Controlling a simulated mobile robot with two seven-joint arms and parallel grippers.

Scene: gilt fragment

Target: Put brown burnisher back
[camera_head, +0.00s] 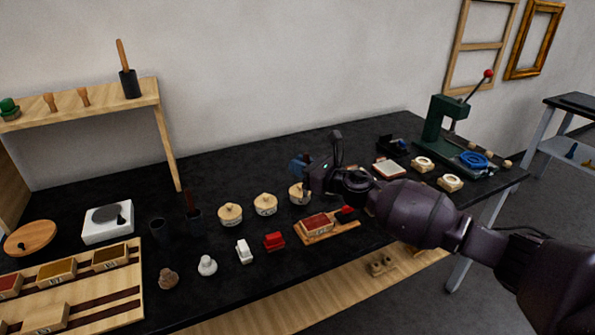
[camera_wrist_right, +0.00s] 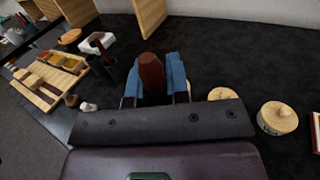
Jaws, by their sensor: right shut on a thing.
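My right gripper (camera_head: 303,168) is above the back middle of the black table, just above and behind the row of lidded pots. In the right wrist view its blue fingers (camera_wrist_right: 172,80) are shut on the brown burnisher (camera_wrist_right: 150,75), whose brown end stands up between them. In the head view the burnisher is hard to make out by the gripper. To the left, a dark cup (camera_head: 195,214) holds a dark red-brown handle, and another dark cup (camera_head: 158,229) stands beside it. My left gripper is not in view.
Lidded pots (camera_head: 230,214) stand below the gripper. A wooden tray (camera_head: 303,239) with a red block lies nearer the front. A green press (camera_head: 440,125) is at right. The back middle table is clear.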

